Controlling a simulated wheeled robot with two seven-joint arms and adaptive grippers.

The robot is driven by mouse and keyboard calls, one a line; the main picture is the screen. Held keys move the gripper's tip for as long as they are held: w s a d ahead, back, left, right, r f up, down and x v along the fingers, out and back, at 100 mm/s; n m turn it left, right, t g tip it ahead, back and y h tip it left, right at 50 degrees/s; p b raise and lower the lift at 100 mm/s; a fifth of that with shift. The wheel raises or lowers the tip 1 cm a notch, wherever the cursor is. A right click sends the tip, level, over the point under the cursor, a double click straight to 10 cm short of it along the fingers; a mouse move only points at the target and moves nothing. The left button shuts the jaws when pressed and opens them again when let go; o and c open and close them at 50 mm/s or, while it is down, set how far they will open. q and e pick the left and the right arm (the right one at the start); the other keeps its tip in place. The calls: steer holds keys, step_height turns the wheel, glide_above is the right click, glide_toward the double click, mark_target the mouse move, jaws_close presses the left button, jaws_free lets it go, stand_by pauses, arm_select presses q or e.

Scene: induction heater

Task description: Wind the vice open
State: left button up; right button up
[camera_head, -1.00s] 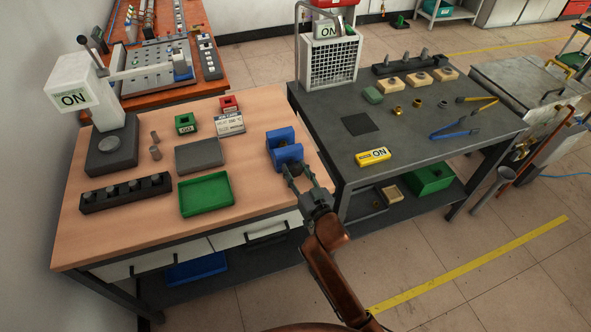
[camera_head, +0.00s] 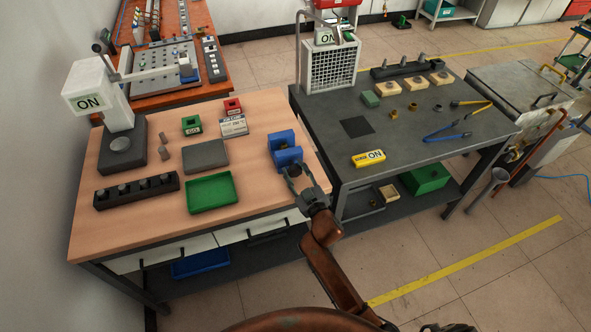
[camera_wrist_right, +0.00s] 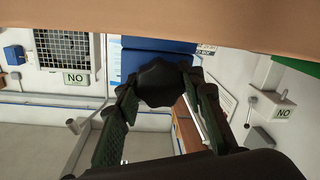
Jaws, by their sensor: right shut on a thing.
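The blue vice (camera_head: 285,150) stands at the right front edge of the wooden table. It also shows in the wrist view (camera_wrist_right: 155,60), where a dark round knob (camera_wrist_right: 163,83) sits in front of it. My right gripper (camera_head: 299,174) is at the front of the vice. In the wrist view the right gripper (camera_wrist_right: 164,95) has one finger on each side of the knob and is shut on it. The inside of the vice jaws is mostly hidden in the wrist view. My left gripper is not in view.
The wooden table (camera_head: 250,193) also holds a green tray (camera_head: 211,193), a grey plate (camera_head: 205,154) and a black rack (camera_head: 137,190). The dark table (camera_head: 420,165) stands close on the right, with a yellow ON box (camera_head: 368,158) near its front. Open floor lies in front.

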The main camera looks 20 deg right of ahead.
stand_by(0.4)
steer(key=o, duration=1.1)
steer(key=s, duration=0.4)
steer(key=s+d, duration=0.1)
steer(key=s, duration=0.7)
steer(key=shift+d+r, duration=0.15)
steer(key=shift+r, duration=0.1)
